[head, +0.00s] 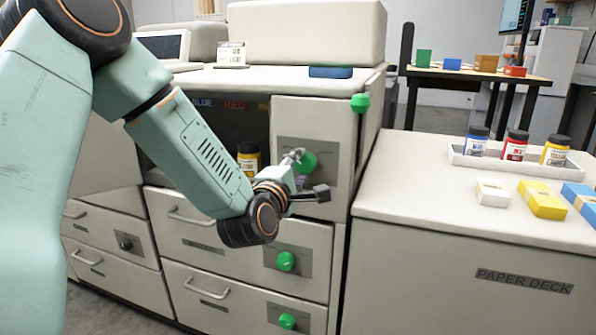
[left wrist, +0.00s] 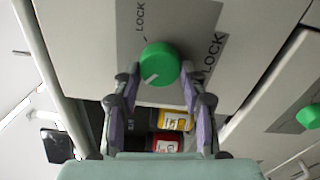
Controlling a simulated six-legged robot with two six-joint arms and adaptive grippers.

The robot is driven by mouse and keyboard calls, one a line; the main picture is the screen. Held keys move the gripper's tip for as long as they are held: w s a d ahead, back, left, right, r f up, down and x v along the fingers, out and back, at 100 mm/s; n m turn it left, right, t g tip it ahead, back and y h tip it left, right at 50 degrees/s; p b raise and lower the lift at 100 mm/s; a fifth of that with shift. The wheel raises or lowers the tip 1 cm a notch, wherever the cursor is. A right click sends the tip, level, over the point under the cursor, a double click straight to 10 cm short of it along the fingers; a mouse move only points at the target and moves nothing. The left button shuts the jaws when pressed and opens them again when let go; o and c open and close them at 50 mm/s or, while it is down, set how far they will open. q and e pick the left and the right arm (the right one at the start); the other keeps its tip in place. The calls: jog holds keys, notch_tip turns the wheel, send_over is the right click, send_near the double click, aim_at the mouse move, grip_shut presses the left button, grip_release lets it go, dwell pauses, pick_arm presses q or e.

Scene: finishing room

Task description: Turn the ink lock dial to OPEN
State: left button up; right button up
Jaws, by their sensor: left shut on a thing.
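The ink lock dial (head: 307,163) is a round green knob on a grey plate (head: 322,150) on the printer's front, right of the ink bay. My left gripper (head: 304,172) is at it, with fingers on either side. In the left wrist view the dial (left wrist: 160,62) sits between the tips of my left gripper (left wrist: 159,78), which is shut on it. A white mark shows on its face, toward the gripper side. The word LOCK shows twice on the plate around it; I cannot read OPEN. My right gripper is not in view.
Other green knobs are on the drawers (head: 286,261) and upper corner (head: 360,102).

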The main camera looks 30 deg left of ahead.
pick_arm(q)
jog(key=shift+r, duration=0.1)
dwell(0.3)
jog(key=o, duration=1.1)
jog(key=shift+o, duration=0.2)
jog(key=shift+s, duration=0.1)
jog(key=v, duration=0.7)
jog(key=shift+s+d, duration=0.1)
jog(key=shift+s, duration=0.05)
